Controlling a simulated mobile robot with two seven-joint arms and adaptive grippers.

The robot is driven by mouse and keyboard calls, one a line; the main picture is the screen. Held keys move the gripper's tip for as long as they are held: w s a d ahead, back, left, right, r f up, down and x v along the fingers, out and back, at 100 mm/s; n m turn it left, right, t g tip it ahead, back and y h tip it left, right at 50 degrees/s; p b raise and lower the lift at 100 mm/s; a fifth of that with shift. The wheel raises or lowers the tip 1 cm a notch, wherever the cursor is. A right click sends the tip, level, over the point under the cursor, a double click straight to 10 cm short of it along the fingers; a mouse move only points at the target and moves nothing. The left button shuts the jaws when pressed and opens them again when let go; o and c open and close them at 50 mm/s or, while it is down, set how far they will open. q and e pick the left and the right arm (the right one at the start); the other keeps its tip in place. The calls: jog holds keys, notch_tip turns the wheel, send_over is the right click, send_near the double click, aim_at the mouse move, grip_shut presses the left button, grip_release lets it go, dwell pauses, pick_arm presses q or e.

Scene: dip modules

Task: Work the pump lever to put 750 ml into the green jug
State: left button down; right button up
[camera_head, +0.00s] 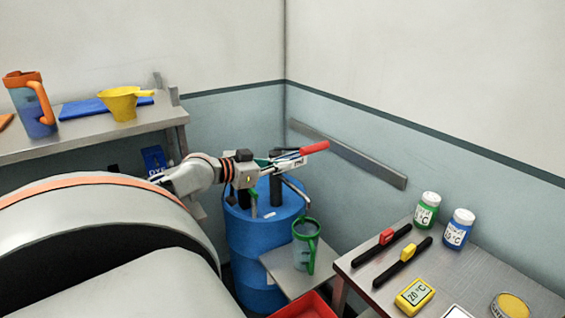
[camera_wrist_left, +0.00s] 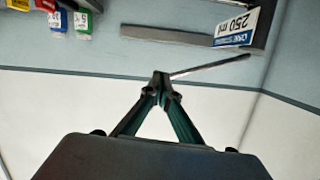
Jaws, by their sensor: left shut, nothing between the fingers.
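The pump stands on a blue drum (camera_head: 262,235). Its lever shows a red grip (camera_head: 315,147) at the upper right end. My left gripper (camera_head: 288,163) is shut and empty, just below and left of the red grip; whether it touches the lever I cannot tell. In the left wrist view the closed fingertips (camera_wrist_left: 161,86) overlap one end of a thin grey rod (camera_wrist_left: 210,66). The green jug (camera_head: 304,249) is clear with a green rim and handle. It stands on a small grey shelf in front of the drum; its liquid level is unclear. My right gripper is not in view.
A label reading 250 ml (camera_wrist_left: 240,27) shows in the left wrist view. The right table (camera_head: 350,270) holds two bottles, two dark tools and a yellow thermometer. A red tray (camera_head: 303,307) is at the bottom.

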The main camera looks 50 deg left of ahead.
pick_arm(q)
jog(key=a+r+n+h+b, duration=0.2)
jog(key=a+r+n+b, duration=0.3)
jog(key=r, duration=0.4)
jog(key=shift+w+a+r+n+h, duration=0.35)
jog(key=shift+w+a+n+h, duration=0.05)
jog(key=shift+a+n, duration=0.2)
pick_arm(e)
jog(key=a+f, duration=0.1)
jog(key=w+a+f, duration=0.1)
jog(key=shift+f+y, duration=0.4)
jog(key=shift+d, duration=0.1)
pick_arm(q)
jog(key=shift+w, duration=0.15)
